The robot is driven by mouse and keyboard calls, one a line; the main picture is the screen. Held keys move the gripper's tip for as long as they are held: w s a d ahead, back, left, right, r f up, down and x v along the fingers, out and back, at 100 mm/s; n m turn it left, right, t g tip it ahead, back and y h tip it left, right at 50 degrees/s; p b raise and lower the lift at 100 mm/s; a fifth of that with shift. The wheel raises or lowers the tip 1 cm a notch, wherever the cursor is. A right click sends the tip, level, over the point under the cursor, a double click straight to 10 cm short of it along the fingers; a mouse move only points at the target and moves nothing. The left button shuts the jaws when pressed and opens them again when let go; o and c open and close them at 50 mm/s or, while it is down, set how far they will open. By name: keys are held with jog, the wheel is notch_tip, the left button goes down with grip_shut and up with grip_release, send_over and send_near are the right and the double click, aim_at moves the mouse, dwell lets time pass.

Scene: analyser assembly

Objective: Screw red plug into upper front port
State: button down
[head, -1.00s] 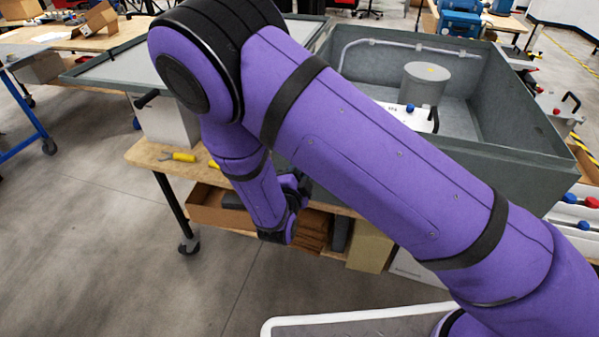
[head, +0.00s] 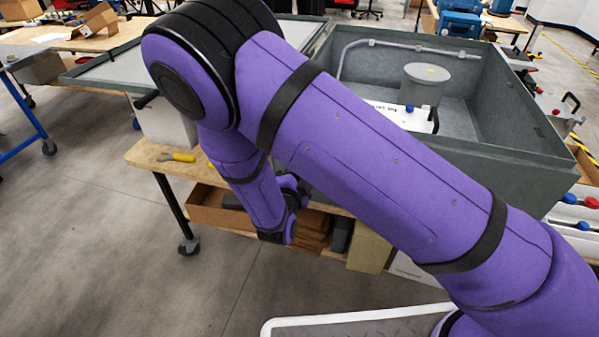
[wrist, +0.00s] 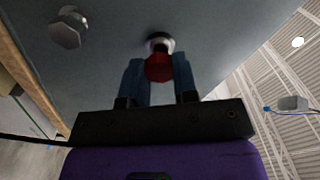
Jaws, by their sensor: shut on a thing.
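In the wrist view the red plug (wrist: 158,68) sits between the two blue fingers of my gripper (wrist: 160,77), which is shut on it. The plug lines up with a round metal port (wrist: 160,42) on a grey panel (wrist: 115,65) and overlaps its lower rim. I cannot tell how deep the plug sits in the port. A second metal fitting (wrist: 68,27), hexagonal, is on the same panel to the left. In the head view my arm hides the gripper, the plug and the port.
In the head view a large grey open-topped housing (head: 520,172) stands on a wooden bench (head: 145,155). A yellow-handled tool (head: 178,157) lies near the bench's left end. Boxes sit on the shelf below.

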jog(key=shift+w+d, duration=0.2)
jog(key=shift+w, duration=0.4)
dwell(1.2)
jog(key=c, duration=1.5)
grip_release()
grip_shut()
jog(key=m, duration=0.6)
jog(key=shift+m, duration=0.4)
jog(key=m, duration=0.6)
jog(key=shift+m, duration=0.3)
jog(key=m, duration=0.5)
jog(key=shift+d+m, duration=0.1)
jog(key=shift+m, duration=0.2)
jog(key=m, duration=0.5)
